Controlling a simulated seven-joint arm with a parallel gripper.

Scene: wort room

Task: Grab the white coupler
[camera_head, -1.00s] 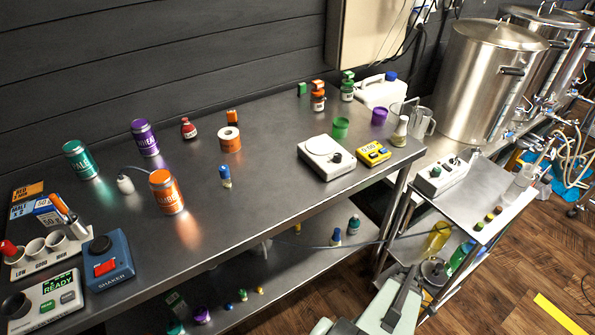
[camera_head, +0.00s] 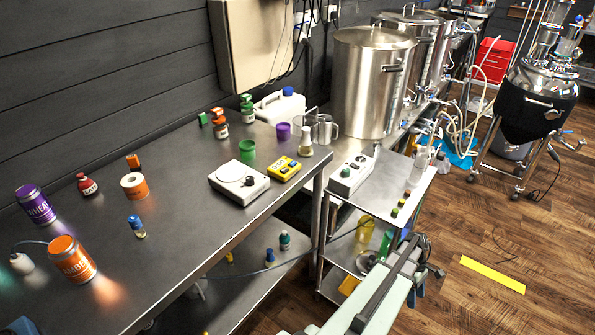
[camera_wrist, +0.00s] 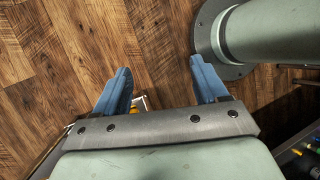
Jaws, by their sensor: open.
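A small white piece with a thin grey hose (camera_head: 21,263) is on the steel table at the far left of the head view, beside the orange can. It may be the white coupler, but it is too small to be sure. My gripper (camera_wrist: 162,82) shows in the wrist view with two blue fingers wide apart. It is open, with nothing between the fingers, over the wood floor. In the head view my arm (camera_head: 375,295) is low at the front, right of the table and far from the white piece.
The steel table (camera_head: 190,240) holds an orange can (camera_head: 72,260), a purple can (camera_head: 35,204), a white scale (camera_head: 239,182) and a yellow timer (camera_head: 285,169). A cart (camera_head: 375,190) stands beside its right end. Steel kettles (camera_head: 370,85) stand behind. Floor is open at the right.

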